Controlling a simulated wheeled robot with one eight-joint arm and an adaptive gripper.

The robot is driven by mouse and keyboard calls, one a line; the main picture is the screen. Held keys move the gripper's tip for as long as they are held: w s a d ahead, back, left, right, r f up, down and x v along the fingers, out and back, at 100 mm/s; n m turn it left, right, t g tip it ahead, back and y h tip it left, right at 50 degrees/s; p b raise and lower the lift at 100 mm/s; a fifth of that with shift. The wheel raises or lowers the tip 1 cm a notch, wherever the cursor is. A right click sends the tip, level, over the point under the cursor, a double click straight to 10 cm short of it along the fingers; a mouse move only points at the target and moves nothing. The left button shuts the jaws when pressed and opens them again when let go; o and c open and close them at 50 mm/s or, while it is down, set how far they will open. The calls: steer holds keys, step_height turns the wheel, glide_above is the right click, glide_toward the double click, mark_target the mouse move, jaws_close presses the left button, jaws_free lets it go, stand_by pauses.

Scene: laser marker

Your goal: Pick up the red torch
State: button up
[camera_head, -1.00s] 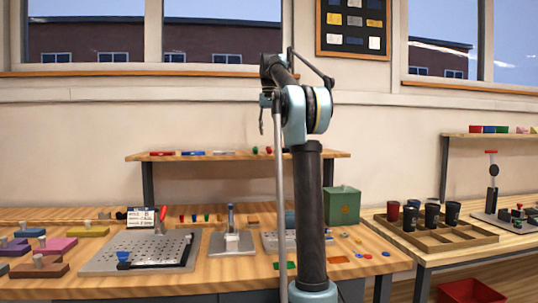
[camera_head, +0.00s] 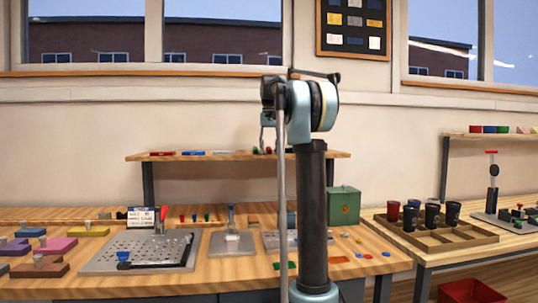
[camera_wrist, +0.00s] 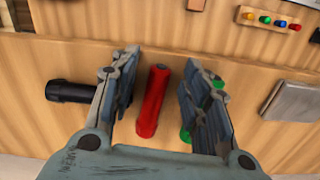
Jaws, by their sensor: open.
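The red torch (camera_wrist: 153,101) lies in the middle of the wrist view, on a wooden surface. My gripper (camera_wrist: 160,62) is open, with one finger on each side of the red torch and visible gaps between them. A black torch (camera_wrist: 72,91) lies left of the left finger and is partly covered by it. A green torch (camera_wrist: 186,134) shows only in part behind the right finger. In the head view my arm reaches toward the upper shelf (camera_head: 200,157), and the gripper is mostly hidden behind the arm.
In the wrist view, a small wooden rack with coloured pegs (camera_wrist: 268,19) and a grey block (camera_wrist: 293,101) lie on the right. In the head view, a green box (camera_head: 343,206) and a perforated metal plate (camera_head: 140,243) stand on the bench below the shelf.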

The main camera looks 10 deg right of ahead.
steer(key=shift+c, duration=0.6)
jaws_close()
steer(key=shift+r, duration=0.15)
step_height(320, 180, up, 18)
